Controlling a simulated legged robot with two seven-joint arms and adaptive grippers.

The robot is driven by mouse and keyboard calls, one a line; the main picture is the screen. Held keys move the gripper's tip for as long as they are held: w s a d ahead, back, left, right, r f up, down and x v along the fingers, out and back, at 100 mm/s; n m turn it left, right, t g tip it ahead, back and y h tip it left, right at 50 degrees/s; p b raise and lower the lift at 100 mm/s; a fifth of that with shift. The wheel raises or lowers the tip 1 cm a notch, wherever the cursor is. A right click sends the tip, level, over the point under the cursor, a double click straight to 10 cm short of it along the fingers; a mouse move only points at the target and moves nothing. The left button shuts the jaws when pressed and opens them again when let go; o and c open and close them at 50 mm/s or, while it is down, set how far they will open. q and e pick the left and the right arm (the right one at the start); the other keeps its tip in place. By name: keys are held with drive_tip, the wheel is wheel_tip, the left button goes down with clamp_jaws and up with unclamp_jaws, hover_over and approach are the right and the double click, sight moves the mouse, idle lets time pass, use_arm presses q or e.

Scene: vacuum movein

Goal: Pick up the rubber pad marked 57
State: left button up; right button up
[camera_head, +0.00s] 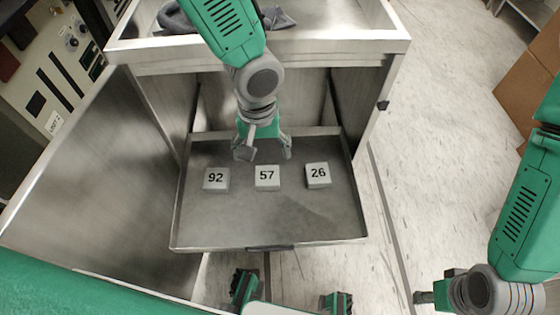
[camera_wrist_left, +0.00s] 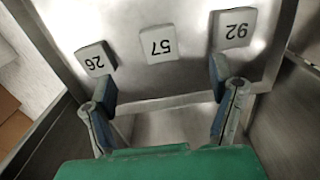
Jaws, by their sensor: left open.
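The rubber pad marked 57 (camera_head: 267,177) is a small pale grey block lying on the pulled-out metal tray (camera_head: 270,225), between two similar pads. It also shows in the left wrist view (camera_wrist_left: 158,44), upside down and beyond the fingertips. My left gripper (camera_head: 263,153) is open and empty, just behind the 57 pad and apart from it. In the left wrist view its fingers (camera_wrist_left: 162,78) are spread wide, with the pad ahead between them. My right arm shows at the right edge; its gripper (camera_head: 425,297) is partly cut off, and its jaws are unclear.
The pad marked 92 (camera_head: 216,179) lies left of the 57 pad, and the pad marked 26 (camera_head: 318,175) lies right. A metal cabinet (camera_head: 375,46) with dark cloth on top stands over the tray. Its open door (camera_head: 85,170) is at left. The tray's front is clear.

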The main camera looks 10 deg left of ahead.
use_arm(q)
drive_tip(key=b, duration=0.3)
hover_over(267, 179)
drive_tip(key=f, duration=0.7)
drive_tip(key=shift+d+f, duration=0.25)
drive_tip(key=shift+d, duration=0.05)
drive_tip(key=shift+a+f, duration=0.25)
drive_tip(key=shift+f, duration=0.2)
wheel_tip(267, 179, down, 5)
drive_tip(key=shift+a+r+b, duration=0.1)
drive_tip(key=shift+r+b, duration=0.05)
drive_tip(key=shift+b, duration=1)
drive_tip(key=shift+w, duration=0.1)
drive_tip(key=c, duration=1.3)
